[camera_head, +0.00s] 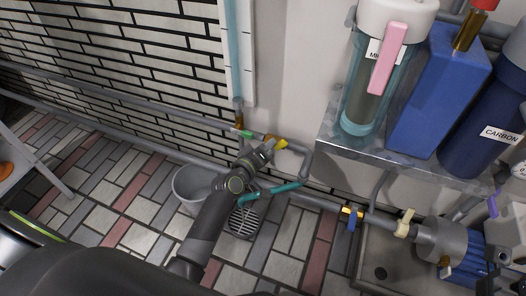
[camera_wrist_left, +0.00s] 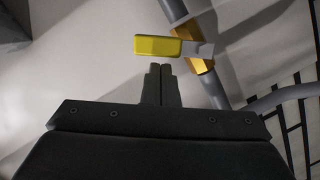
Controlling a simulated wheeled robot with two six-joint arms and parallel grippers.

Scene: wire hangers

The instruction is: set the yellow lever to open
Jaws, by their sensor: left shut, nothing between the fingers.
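The yellow lever (camera_head: 281,143) sits on a brass valve in the grey pipe near the wall, in the middle of the head view. In the left wrist view the yellow lever (camera_wrist_left: 158,45) lies across the picture, joined by a grey arm to the brass valve body (camera_wrist_left: 203,64). My left gripper (camera_head: 266,149) is close beside the lever. In the left wrist view its fingers (camera_wrist_left: 161,68) are shut with nothing between them, their tips just below the lever's handle. I cannot tell whether they touch it. My right gripper is not in view.
A teal hose (camera_head: 272,189) runs below the gripper over a floor drain (camera_head: 243,222). A grey bucket (camera_head: 191,188) stands to the left. A metal shelf (camera_head: 340,146) with filter housings is to the right. A blue-handled valve (camera_head: 352,220) is on the lower pipe.

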